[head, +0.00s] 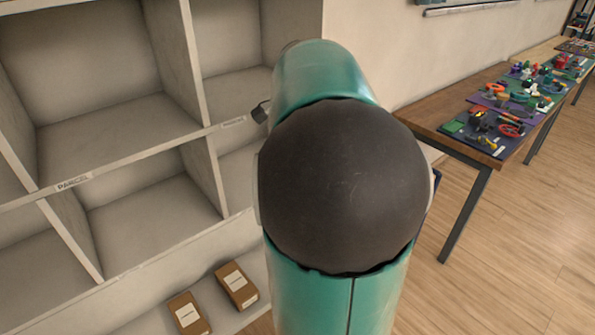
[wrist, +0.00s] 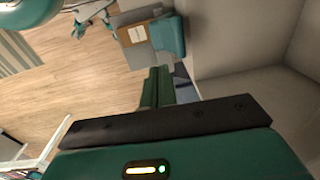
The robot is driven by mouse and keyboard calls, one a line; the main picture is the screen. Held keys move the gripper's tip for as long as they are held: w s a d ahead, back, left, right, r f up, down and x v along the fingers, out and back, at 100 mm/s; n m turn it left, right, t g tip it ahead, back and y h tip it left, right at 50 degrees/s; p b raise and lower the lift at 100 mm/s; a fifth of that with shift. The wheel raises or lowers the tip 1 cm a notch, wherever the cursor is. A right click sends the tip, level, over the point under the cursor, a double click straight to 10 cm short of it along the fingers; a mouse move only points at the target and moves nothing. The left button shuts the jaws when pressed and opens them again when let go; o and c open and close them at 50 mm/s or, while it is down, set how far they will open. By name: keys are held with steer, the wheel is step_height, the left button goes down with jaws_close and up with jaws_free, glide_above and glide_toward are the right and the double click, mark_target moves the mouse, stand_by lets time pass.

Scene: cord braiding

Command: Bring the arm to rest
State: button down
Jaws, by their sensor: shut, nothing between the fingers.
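My gripper (wrist: 159,73) shows in the wrist view, its green fingers together beyond a dark bar, with nothing held between them. The fingers are near a pale grey surface on the right of that view; I cannot tell whether they touch it. In the head view my teal arm, with a large dark round joint, fills the middle and hides the gripper.
Pale cubby shelves (head: 108,123) with mostly empty compartments stand at left. Two labelled brown boxes (head: 236,285) (head: 189,313) lie on the low ledge. A wooden table (head: 433,117) at right bears mats with colourful small items. Wooden floor is open at lower right.

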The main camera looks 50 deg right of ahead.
steer(key=shift+w+r, duration=0.15)
steer(key=shift+r, duration=0.65)
steer(key=w+a+n+t, duration=0.1)
steer(key=a+n+t, duration=0.1)
steer(key=a+n, duration=1.1)
steer(key=s+a+f+n+t, duration=0.1)
steer(key=s+a+n, duration=0.1)
steer(key=a, duration=0.4)
steer(key=s+a+f+n+t, duration=0.1)
steer(key=a+f+n, duration=0.1)
steer(key=a, duration=0.5)
steer(key=s+a+f+n+t, duration=0.1)
steer(key=s+a+n, duration=0.1)
steer(key=a, duration=0.5)
steer(key=shift+s+a+f+n, duration=0.2)
steer(key=shift+s+f+n, duration=0.15)
steer(key=shift+n, duration=0.35)
steer(key=shift+d, duration=0.2)
